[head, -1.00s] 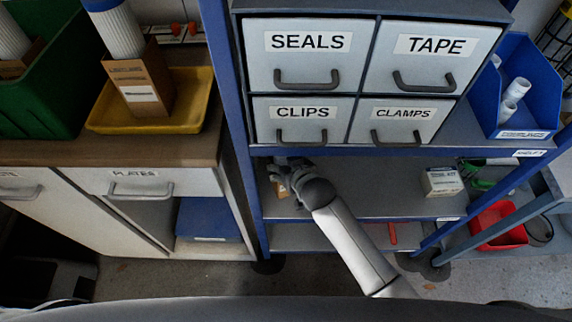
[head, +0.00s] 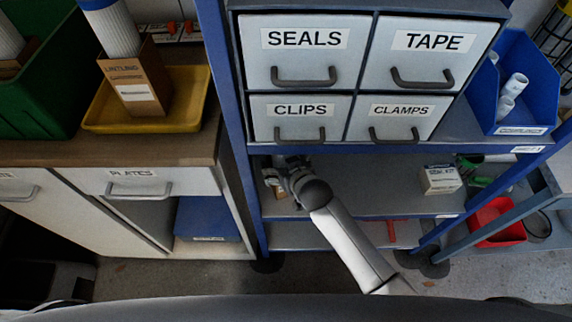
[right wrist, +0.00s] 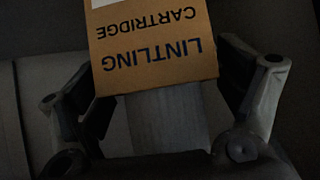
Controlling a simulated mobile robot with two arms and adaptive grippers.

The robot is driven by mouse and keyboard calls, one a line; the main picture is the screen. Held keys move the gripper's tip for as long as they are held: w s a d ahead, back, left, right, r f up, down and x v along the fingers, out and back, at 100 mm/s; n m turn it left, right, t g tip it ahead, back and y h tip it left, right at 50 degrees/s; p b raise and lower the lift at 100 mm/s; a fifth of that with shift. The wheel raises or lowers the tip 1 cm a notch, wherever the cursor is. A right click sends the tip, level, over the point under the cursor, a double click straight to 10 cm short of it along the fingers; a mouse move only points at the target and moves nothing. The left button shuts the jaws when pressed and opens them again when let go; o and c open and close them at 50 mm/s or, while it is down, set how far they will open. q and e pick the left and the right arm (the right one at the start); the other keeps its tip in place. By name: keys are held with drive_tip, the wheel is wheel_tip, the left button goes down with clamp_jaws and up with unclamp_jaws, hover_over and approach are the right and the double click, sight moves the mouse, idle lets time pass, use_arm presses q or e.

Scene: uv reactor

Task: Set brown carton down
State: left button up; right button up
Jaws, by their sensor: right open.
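A brown carton (head: 274,184) stands on the middle shelf of the blue rack, under the CLIPS drawer, mostly hidden behind my right gripper. In the right wrist view the carton (right wrist: 150,50) appears upside down, with the lettering LINTLING CARTRIDGE and a pale ribbed cartridge (right wrist: 165,118) sticking out of it. My right gripper (right wrist: 172,95) is open, one finger on each side of the cartridge, with gaps showing. In the head view the right gripper (head: 285,172) is partly hidden under the drawers. My left gripper is out of view.
A similar brown carton (head: 135,88) with a cartridge stands in a yellow tray (head: 185,122) on the left bench. A white box (head: 440,180) stands farther right on the shelf (head: 375,185). Drawers hang close above; the shelf's middle is clear.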

drive_tip(key=p+v, duration=0.1)
drive_tip(key=v, duration=1.1)
drive_tip(key=shift+r+p, duration=0.15)
drive_tip(key=shift+p, duration=0.25)
